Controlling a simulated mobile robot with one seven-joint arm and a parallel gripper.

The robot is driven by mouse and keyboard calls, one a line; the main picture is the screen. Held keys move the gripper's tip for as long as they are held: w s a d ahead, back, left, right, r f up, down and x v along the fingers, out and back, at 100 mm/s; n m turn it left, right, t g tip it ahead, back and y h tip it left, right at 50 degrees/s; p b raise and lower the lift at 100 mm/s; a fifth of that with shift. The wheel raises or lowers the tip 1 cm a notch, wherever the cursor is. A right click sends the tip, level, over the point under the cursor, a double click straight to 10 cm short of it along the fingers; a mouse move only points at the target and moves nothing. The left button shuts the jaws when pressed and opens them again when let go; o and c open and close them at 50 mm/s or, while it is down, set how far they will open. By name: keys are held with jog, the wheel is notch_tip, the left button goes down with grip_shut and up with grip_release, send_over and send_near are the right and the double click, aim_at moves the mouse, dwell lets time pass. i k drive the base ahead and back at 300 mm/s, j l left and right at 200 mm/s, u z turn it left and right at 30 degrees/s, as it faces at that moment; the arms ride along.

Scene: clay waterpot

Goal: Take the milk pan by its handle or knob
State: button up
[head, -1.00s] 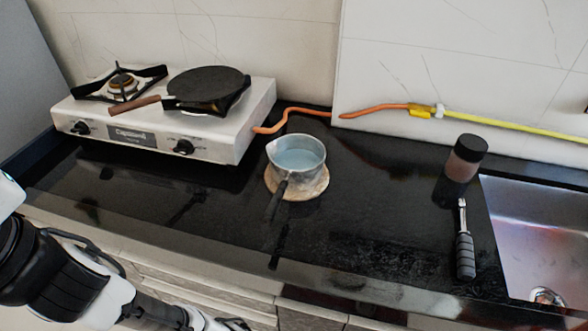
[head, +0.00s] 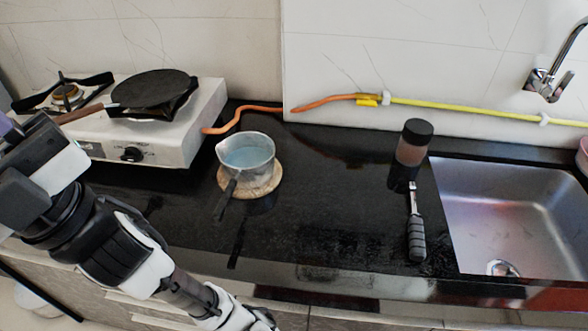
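The milk pan (head: 262,164) is a small grey metal pot with a pale blue inside, and it stands upright. It rests on a round tan trivet (head: 272,186) on the black counter. Its dark handle (head: 227,200) points toward the counter's front edge, slightly left. My arm comes in from the left, and its end with my gripper (head: 262,320) is at the bottom edge of the head view, below and in front of the handle and apart from it. My gripper is mostly cut off by the frame, so its fingers cannot be made out.
A white gas stove (head: 205,112) with a black frying pan (head: 152,92) stands at the left. The counter between the milk pan and jar is clear.

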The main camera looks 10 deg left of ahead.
aim_at(247, 159)
jog(key=j+z, duration=0.1)
jog(key=z, duration=0.4)
jog(key=k+j+z, duration=0.1)
jog(key=z, duration=0.35)
jog(key=k+j, duration=0.35)
jog(key=k, duration=0.25)
